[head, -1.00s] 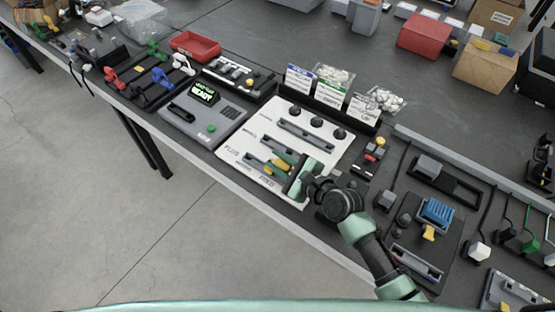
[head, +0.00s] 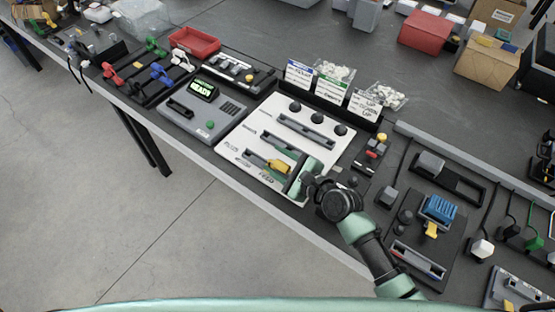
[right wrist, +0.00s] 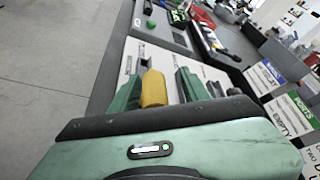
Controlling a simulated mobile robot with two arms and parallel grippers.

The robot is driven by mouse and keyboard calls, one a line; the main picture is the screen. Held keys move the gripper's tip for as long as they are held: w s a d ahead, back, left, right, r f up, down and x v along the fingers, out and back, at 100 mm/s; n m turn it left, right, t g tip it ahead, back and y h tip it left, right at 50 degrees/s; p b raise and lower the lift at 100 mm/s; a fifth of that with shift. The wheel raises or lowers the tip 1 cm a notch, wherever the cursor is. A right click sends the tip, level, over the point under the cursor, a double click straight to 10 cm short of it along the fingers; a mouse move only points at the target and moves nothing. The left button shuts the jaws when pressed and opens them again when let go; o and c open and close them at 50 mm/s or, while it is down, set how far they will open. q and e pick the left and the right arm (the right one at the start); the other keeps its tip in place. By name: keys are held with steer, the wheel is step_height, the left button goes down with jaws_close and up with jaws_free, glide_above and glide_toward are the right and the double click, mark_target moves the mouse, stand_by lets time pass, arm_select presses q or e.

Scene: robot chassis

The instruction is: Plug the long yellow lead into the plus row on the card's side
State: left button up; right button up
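The white panel (head: 325,160) has several dark slots, three round black knobs along its far edge and printed labels, with PLUS (head: 231,147) at the near left. A yellow lead piece (head: 278,166) sits at the nearest slot (head: 256,159); it also shows in the right wrist view (right wrist: 153,89). I cannot tell how firmly it is seated. My right gripper (head: 296,178) is just right of it. In the right wrist view its green fingers (right wrist: 160,90) stand apart on either side of the yellow piece, with a visible gap on the right. My left gripper is out of view.
A grey tester with a lit READY screen (head: 202,90) stands left of the panel. Label cards (head: 330,88) stand behind it. A dark fixture with a blue block (head: 438,210) lies to the right. Coloured leads (head: 150,75) rest in a rack at far left.

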mark_target(289, 169)
steer(key=shift+s+d, duration=0.1)
steer(key=shift+s, duration=0.05)
steer(key=v, duration=0.7)
steer(key=shift+s+d+r, duration=0.15)
steer(key=shift+s, duration=0.05)
stand_by(0.4)
